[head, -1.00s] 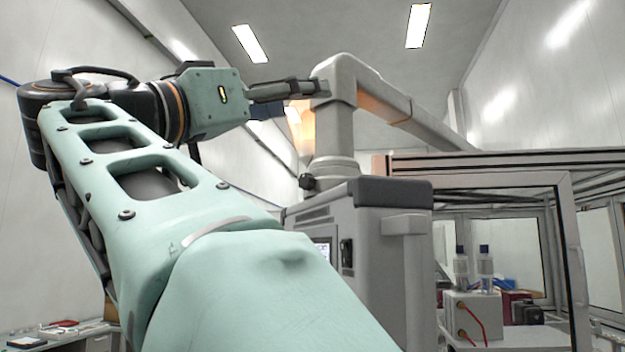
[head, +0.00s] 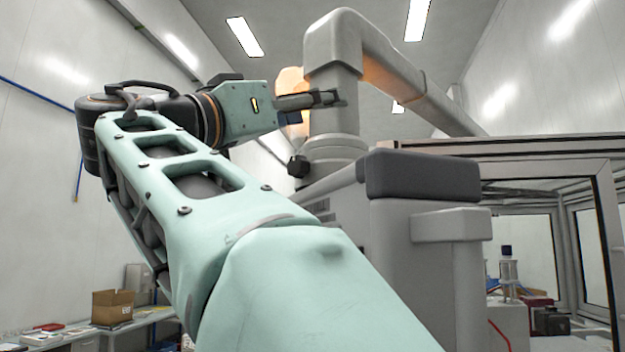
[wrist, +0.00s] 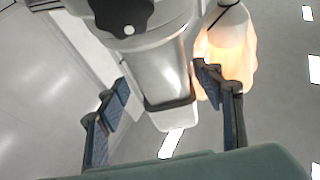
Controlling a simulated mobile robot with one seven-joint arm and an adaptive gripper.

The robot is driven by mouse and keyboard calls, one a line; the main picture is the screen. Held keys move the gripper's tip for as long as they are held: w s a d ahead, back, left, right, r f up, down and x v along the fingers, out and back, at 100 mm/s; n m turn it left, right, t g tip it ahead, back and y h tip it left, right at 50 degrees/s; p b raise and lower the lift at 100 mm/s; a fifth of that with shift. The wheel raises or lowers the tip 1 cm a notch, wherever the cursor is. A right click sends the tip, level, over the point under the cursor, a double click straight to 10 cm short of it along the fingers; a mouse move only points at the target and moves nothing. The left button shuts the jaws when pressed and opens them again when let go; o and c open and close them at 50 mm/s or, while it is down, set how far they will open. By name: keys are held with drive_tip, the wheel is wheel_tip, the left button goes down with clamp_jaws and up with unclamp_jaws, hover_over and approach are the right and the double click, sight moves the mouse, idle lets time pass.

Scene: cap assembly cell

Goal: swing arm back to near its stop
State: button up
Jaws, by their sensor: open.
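The swing arm (head: 395,75) is a thick grey jointed tube on a round collar on top of a grey cabinet. Its upright post (head: 334,105) rises from the collar and bends over into a long boom slanting down to the right and back. My gripper (head: 340,97) is open and overlaps the post in the head view. In the wrist view my gripper (wrist: 165,90) has its two blue-padded fingers apart, with the grey tube (wrist: 165,85) between them in the picture. I cannot tell whether either finger touches it. No stop can be made out.
A dark knob (head: 298,166) sits at the collar. The grey cabinet (head: 400,250) stands close to my arm. A glazed enclosure (head: 590,230) is on the right. A bench with a cardboard box (head: 112,307) is at the lower left. An orange-lit pale part (head: 291,85) hangs behind the post.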

drive_tip(key=p+x, duration=0.2)
drive_tip(key=x, duration=0.4)
drive_tip(key=shift+w+d, duration=0.15)
drive_tip(key=shift+w, duration=0.05)
